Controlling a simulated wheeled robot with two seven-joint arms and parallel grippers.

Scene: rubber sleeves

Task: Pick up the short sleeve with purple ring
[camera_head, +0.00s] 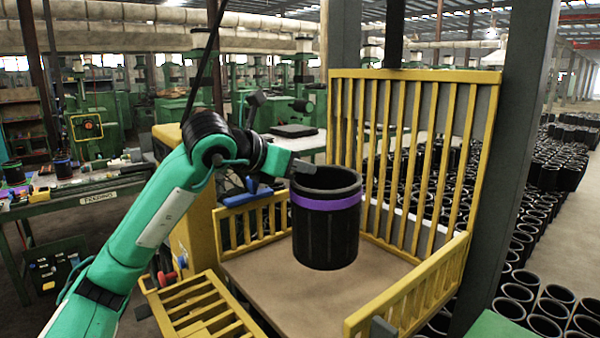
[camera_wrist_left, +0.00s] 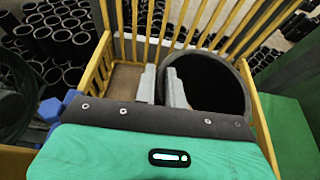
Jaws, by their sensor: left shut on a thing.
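The short sleeve with the purple ring (camera_head: 326,235) is a black, open-topped cylinder, upright in the middle of the yellow-railed cage in the head view. Its purple band runs just below the rim. My left gripper (camera_head: 300,172) reaches in from the left and is shut on the sleeve's near-left wall at the rim. In the left wrist view the two grey fingers (camera_wrist_left: 162,84) pinch the wall of the sleeve (camera_wrist_left: 220,82), one inside and one outside. I cannot tell whether its base touches the brown board (camera_head: 265,275). My right gripper is not in view.
Yellow slatted rails (camera_head: 410,130) enclose the board at the back and sides, and a low yellow gate (camera_head: 205,308) lies at the front left. A dark post (camera_head: 505,170) stands at the right. Many black sleeves (camera_head: 545,290) stand on the floor beyond. A green workbench (camera_head: 85,200) is at the left.

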